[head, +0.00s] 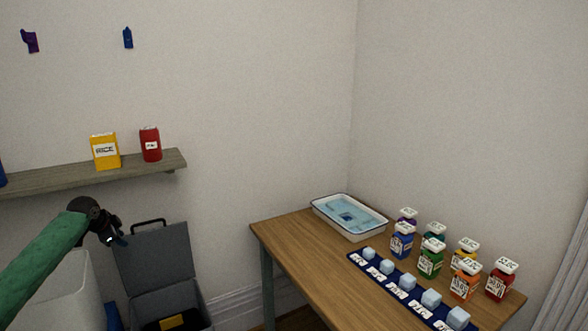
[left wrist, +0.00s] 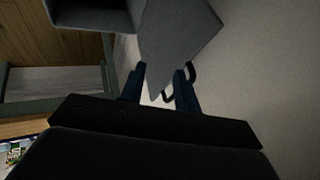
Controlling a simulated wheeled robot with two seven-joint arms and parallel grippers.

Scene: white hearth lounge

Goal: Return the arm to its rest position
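My left arm (head: 48,255), green, comes in from the lower left in the head view. Its dark gripper (head: 117,240) hangs in front of the wall, below the shelf and in front of the grey box's raised lid. In the left wrist view the gripper's two blue fingers (left wrist: 159,82) stand apart with nothing held between them. The grey lid shows beyond them. My right gripper is in neither view.
An open grey box (head: 172,305) with a handled lid (head: 155,258) stands low by the wall, beside a white bin (head: 65,290). A shelf (head: 60,180) holds a rice box (head: 105,151) and red can (head: 151,145). A wooden table (head: 285,240) bears a tray (head: 372,233) and several bottles.

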